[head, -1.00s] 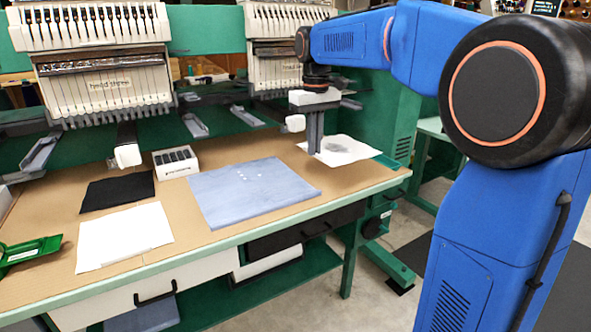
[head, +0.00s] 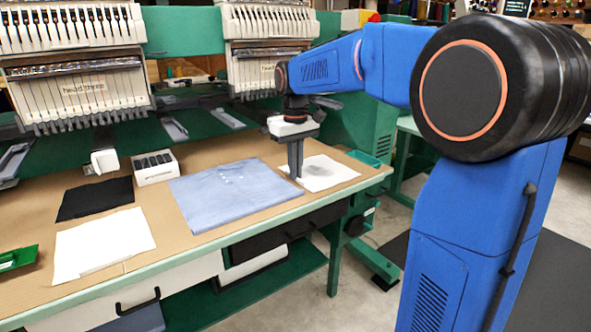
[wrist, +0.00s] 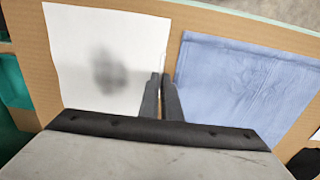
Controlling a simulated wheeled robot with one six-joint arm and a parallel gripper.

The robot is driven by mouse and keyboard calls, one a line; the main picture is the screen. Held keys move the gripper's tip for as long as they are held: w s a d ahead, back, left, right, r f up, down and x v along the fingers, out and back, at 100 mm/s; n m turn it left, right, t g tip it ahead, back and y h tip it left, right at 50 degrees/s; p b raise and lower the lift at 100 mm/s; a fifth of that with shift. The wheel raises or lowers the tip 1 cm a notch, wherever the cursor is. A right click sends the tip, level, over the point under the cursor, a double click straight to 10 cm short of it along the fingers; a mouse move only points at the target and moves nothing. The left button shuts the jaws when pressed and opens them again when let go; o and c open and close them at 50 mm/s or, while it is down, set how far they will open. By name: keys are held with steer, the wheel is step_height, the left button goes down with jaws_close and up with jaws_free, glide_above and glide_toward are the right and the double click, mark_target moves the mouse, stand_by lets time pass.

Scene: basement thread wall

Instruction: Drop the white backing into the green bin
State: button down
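The white backing (head: 335,174) is a pale sheet with a grey patch near the table's right end. My gripper (head: 296,179) points down at its left edge, beside the blue garment. In the wrist view the gripper (wrist: 160,76) has its fingers close together at the edge of the backing (wrist: 75,35), with a white sliver at their tips. It appears shut on that edge. Another green item (head: 18,259), with a pale label, is cut off at far left.
The folded blue garment (head: 230,195) lies left of my gripper. Another white sheet (head: 102,243), a black cloth (head: 95,198) and a white box with dark slots (head: 155,167) lie farther left. Embroidery heads (head: 80,75) hang over the table's back.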

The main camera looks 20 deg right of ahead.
steer(key=c, duration=2.3)
jaws_free()
steer(key=shift+f, duration=0.1)
steer(key=shift+o, duration=0.2)
step_height(320, 180, up, 12)
steer(key=s+f+m+t, duration=0.1)
steer(key=s+f, duration=0.6)
steer(key=s, duration=0.3)
steer(key=s+f+t, duration=0.2)
steer(key=s+f, duration=0.5)
steer(key=s, duration=0.4)
steer(key=s+d+f+m+t, duration=0.1)
steer(key=s+f, duration=0.6)
steer(key=s, duration=0.3)
steer(key=shift+s+f+m+t, duration=0.3)
steer(key=shift+s+f+t, duration=0.05)
steer(key=shift+s+t, duration=0.05)
